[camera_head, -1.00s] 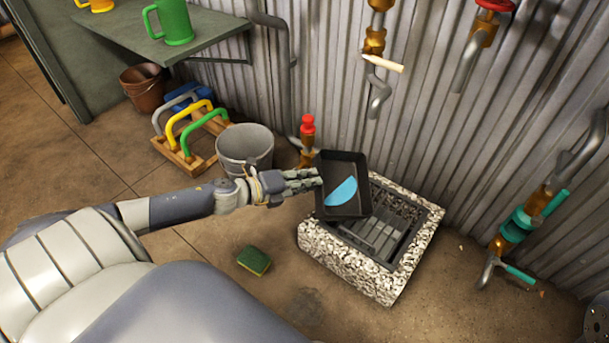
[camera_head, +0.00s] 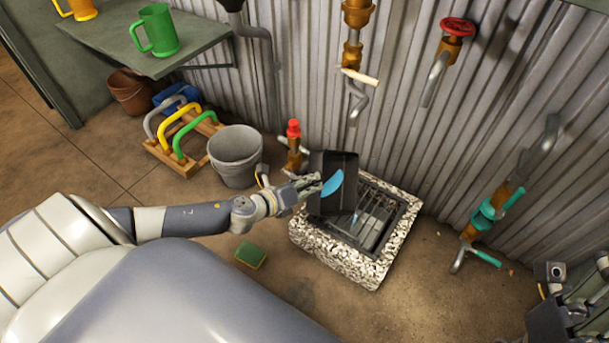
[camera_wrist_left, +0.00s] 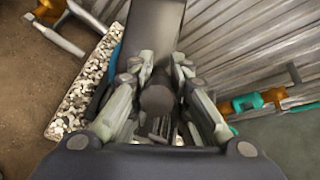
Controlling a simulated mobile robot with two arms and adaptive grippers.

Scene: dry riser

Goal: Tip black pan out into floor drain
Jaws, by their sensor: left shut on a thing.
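The black pan (camera_head: 345,163) is tilted steeply over the floor drain (camera_head: 399,233), a dark grate in a speckled stone surround. Blue liquid (camera_head: 333,184) shows in the pan, and a small blue spot (camera_head: 354,218) shows below it. My left gripper (camera_head: 312,187) is shut on the pan at its left side. In the left wrist view, a dark part of the pan, seemingly its handle (camera_wrist_left: 155,35), lies between the fingers of my left gripper (camera_wrist_left: 157,85). My right gripper (camera_head: 560,310) shows partly at the lower right; its finger state is unclear.
A grey bucket (camera_head: 235,158), a red-topped tap (camera_head: 293,145) and a rack with coloured handles (camera_head: 182,140) stand left of the drain. A green sponge (camera_head: 250,255) lies on the floor. Pipes and valves, one teal (camera_head: 487,213), line the corrugated wall. Floor in front is open.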

